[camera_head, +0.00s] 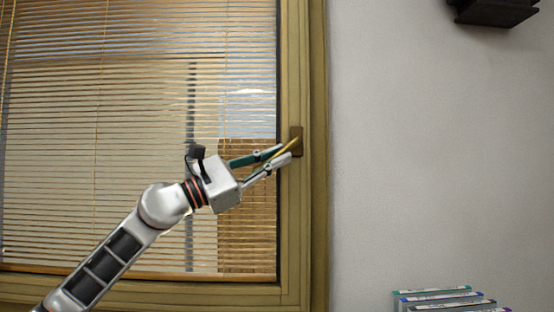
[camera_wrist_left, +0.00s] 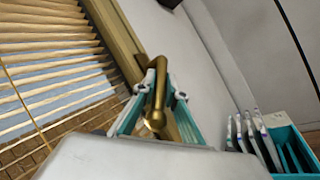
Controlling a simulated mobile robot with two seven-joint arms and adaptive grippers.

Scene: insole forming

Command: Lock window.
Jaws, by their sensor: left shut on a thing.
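The window (camera_head: 291,240) has a yellow-brown frame and a slatted blind inside it. Its brass handle (camera_head: 286,147) sits on a dark plate on the right side of the frame and slants down to the left. My left gripper (camera_head: 282,156) is at the handle with its two fingers on either side of it, shut on it. In the left wrist view the handle (camera_wrist_left: 159,95) runs between the teal-lined fingers (camera_wrist_left: 156,100), its rounded end towards the camera. My right gripper is not in view.
Several upright folders or cases (camera_head: 440,298) stand at the lower right; in the left wrist view they are next to a teal box (camera_wrist_left: 290,140). A dark fixture (camera_head: 494,10) is on the wall at the top right. The plain wall (camera_head: 420,150) right of the window is clear.

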